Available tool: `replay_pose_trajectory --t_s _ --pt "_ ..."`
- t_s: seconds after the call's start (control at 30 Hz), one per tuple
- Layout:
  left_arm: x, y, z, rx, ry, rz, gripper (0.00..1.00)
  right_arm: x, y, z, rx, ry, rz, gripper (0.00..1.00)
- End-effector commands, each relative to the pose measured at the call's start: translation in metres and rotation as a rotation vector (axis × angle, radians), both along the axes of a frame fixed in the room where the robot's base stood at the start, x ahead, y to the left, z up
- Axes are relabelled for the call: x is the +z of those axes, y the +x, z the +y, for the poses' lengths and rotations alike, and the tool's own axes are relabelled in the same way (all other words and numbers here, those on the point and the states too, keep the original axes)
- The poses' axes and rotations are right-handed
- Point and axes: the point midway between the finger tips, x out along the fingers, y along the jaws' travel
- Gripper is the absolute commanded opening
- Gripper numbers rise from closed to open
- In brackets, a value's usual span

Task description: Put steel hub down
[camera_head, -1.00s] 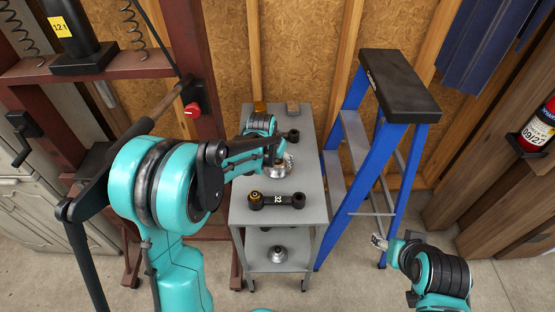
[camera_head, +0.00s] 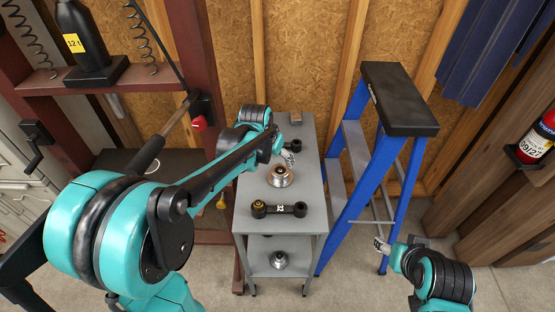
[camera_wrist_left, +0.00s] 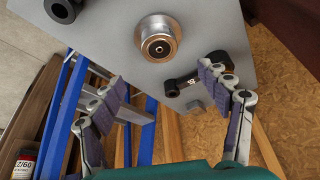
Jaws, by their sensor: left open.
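The steel hub (camera_head: 280,176) sits on the top of the grey cart (camera_head: 263,228), near its middle. It is a round, shiny flanged piece with a bronze-coloured centre. It also shows in the left wrist view (camera_wrist_left: 158,38), apart from the fingers. My left gripper (camera_head: 288,157) is above the cart just behind the hub, clear of it. In the left wrist view its two fingers (camera_wrist_left: 168,98) are wide apart with nothing between them. My right gripper (camera_head: 381,245) is at the lower right, away from the cart; its fingers are too small to read.
Another dark part (camera_head: 291,146) and a small block (camera_head: 295,117) are farther back. A second hub (camera_head: 279,260) is on the lower shelf. A blue stepladder (camera_head: 353,190) stands close on the right.

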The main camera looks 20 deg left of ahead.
Motion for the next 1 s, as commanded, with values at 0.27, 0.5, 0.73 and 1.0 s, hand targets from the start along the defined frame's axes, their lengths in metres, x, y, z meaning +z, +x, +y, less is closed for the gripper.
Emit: replay_pose_trajectory --t_s 0.27,0.5,0.73,1.0 --pt "0.028 -0.033 -0.001 0.02 0.0 -0.024 0.76 0.004 0.0 0.0 0.0 0.0 0.0 0.56" --pt "0.055 -0.127 -0.005 0.092 -0.002 -0.115 0.76 0.003 0.0 0.0 0.0 0.0 0.0 0.56" --pt "0.047 -0.197 -0.006 0.148 -0.013 -0.195 0.76 0.003 0.0 0.0 0.0 0.0 0.0 0.56" --pt "0.037 -0.22 -0.005 0.171 -0.019 -0.228 0.76 0.003 0.0 0.0 0.0 0.0 0.0 0.56"
